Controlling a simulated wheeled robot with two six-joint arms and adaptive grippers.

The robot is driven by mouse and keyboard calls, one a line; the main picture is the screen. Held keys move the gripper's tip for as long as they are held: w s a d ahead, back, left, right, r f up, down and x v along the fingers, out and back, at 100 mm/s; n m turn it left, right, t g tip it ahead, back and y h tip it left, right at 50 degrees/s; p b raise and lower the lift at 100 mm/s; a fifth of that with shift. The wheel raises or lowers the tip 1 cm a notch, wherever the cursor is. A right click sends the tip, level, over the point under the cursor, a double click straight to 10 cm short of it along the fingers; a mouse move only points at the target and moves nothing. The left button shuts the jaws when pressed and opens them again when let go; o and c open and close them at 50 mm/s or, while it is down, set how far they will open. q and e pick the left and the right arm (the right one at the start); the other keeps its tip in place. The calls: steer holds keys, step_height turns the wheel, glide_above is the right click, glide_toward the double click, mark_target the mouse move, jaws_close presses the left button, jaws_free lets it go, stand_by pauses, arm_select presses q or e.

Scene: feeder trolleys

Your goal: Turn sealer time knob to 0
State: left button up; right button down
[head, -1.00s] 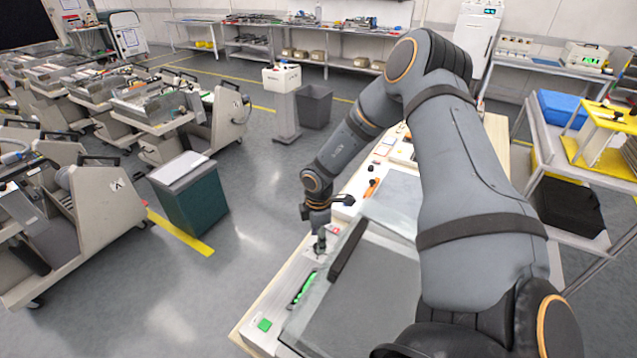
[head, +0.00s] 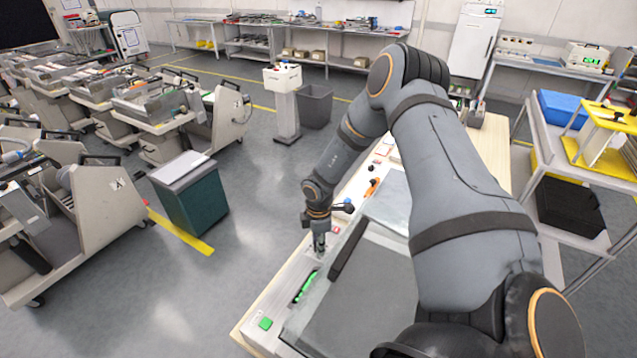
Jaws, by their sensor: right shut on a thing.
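The sealer (head: 372,290) is on the light wooden table, with a dark grey flat top, a pale control panel strip along its left side and a lit green display (head: 306,287). My right gripper (head: 319,254) points down at the far end of this panel, just beyond the display. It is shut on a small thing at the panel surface. This appears to be the time knob, but the fingers hide it, so its pointer and setting cannot be read. My left gripper is not in view.
A green button (head: 265,322) is at the panel's near end. An orange-handled tool (head: 373,187) lies beyond the sealer. A teal bin (head: 190,196) stands on the floor to the left. A shelf trolley (head: 560,150) with blue and black boxes stands to the right.

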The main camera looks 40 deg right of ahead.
steer(key=shift+f+n+b, duration=0.2)
steer(key=shift+n+b, duration=0.3)
steer(key=shift+b, duration=0.35)
steer(key=n+b, duration=1)
steer(key=b, duration=0.4)
steer(key=shift+f+b, duration=0.1)
steer(key=shift+b, duration=0.2)
steer(key=n+b, duration=0.1)
steer(key=n, duration=0.2)
steer(key=shift+r, duration=0.2)
steer(key=n, duration=0.3)
steer(key=shift+r+n, duration=0.15)
steer(key=shift+n, duration=0.25)
steer(key=n, duration=1.4)
steer(key=shift+n, duration=0.3)
steer(key=n, duration=1.1)
steer(key=shift+n, duration=0.3)
steer(key=shift+w+n, duration=0.1)
steer(key=shift+n, duration=1.8)
